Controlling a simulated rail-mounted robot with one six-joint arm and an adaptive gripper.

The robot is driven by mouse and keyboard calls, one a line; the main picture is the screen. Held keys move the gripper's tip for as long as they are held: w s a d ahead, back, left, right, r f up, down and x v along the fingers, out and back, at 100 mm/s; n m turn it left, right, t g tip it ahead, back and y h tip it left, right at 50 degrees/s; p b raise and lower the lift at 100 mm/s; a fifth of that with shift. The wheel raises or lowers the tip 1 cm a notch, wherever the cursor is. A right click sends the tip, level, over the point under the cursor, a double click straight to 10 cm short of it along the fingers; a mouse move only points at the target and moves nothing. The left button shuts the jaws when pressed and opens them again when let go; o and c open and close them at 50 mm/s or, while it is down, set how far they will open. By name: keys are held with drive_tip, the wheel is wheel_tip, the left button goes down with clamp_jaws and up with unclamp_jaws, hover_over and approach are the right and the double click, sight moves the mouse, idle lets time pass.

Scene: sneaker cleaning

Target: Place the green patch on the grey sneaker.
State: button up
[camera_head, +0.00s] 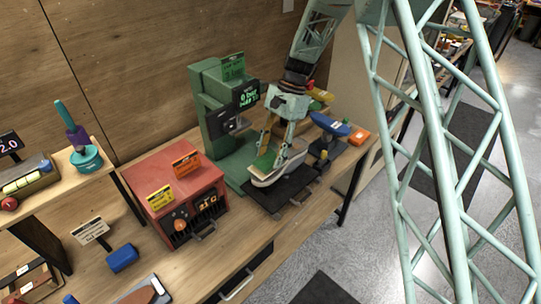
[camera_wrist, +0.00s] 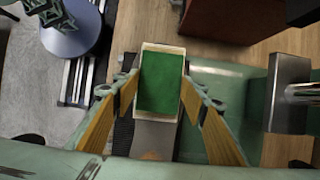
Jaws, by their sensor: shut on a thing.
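The green patch (camera_head: 264,161) is a flat green rectangle with a cream border. In the wrist view the patch (camera_wrist: 160,82) sits between the two tan-padded fingers of my gripper (camera_wrist: 160,98). In the head view my gripper (camera_head: 274,150) points down and is shut on the patch, just over the pale grey sneaker (camera_head: 284,173). The sneaker rests on a dark plate at the green press. I cannot tell whether the patch touches the sneaker. The fingers hide part of both.
The green press (camera_head: 210,112) stands close behind and left of my gripper. A red heater box (camera_head: 178,190) is on the bench to the left.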

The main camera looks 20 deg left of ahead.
drive_tip(key=shift+f, duration=0.3)
drive_tip(key=o, duration=0.9)
drive_tip(key=shift+r, duration=0.15)
drive_tip(key=v, duration=1.2)
drive_tip(key=shift+w+d, duration=0.1)
idle(0.6)
